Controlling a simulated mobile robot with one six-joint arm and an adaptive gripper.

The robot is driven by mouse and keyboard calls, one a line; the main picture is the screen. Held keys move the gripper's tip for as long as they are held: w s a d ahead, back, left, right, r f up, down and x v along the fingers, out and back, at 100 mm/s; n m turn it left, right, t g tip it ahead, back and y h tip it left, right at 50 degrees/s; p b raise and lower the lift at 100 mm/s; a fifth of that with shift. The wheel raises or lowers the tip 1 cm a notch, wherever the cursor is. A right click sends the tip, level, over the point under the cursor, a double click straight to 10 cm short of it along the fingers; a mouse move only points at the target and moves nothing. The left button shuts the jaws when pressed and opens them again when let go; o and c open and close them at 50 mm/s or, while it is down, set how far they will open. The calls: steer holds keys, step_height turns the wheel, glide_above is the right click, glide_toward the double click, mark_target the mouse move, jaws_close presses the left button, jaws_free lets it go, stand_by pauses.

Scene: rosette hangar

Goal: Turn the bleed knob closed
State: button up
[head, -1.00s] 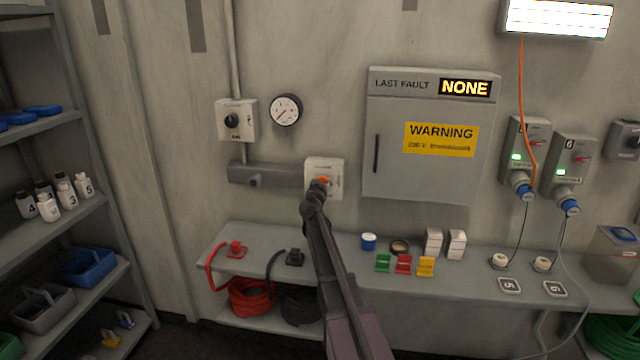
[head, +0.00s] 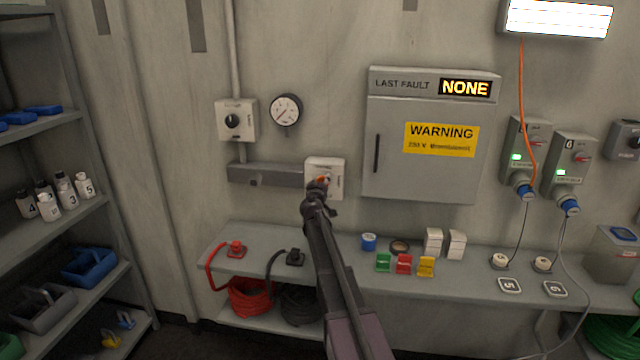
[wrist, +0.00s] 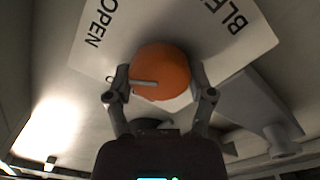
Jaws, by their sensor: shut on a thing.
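The bleed knob is a round orange knob (wrist: 160,72) on a white plate (wrist: 92,40) marked "OPEN" and "BLE…" in the wrist view. A pale pointer line on the knob points toward the left of that picture. My gripper (wrist: 160,92) is shut on the knob, one finger at each side. In the head view the white plate (head: 334,166) is on the wall, and only a little of the orange knob (head: 322,180) shows behind my gripper (head: 318,186). The rest of the plate's lettering is hidden or cut off.
A grey duct (head: 265,174) runs left of the plate. A gauge (head: 286,110) and a black-knob switch box (head: 236,120) are above it. A grey cabinet (head: 385,165) is to the right. A bench (head: 340,245) below holds small boxes and coloured pieces.

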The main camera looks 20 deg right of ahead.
steer(key=n, duration=0.6)
steer(key=shift+w+f, duration=0.1)
steer(key=shift+w, duration=0.1)
steer(key=n, duration=0.6)
steer(key=shift+f, duration=0.1)
steer(key=o, duration=1.1)
steer(key=shift+s+a, duration=0.1)
steer(key=shift+s, duration=0.05)
steer(key=v, duration=1.1)
steer(key=shift+s+a, duration=0.2)
steer(key=shift+s, duration=0.15)
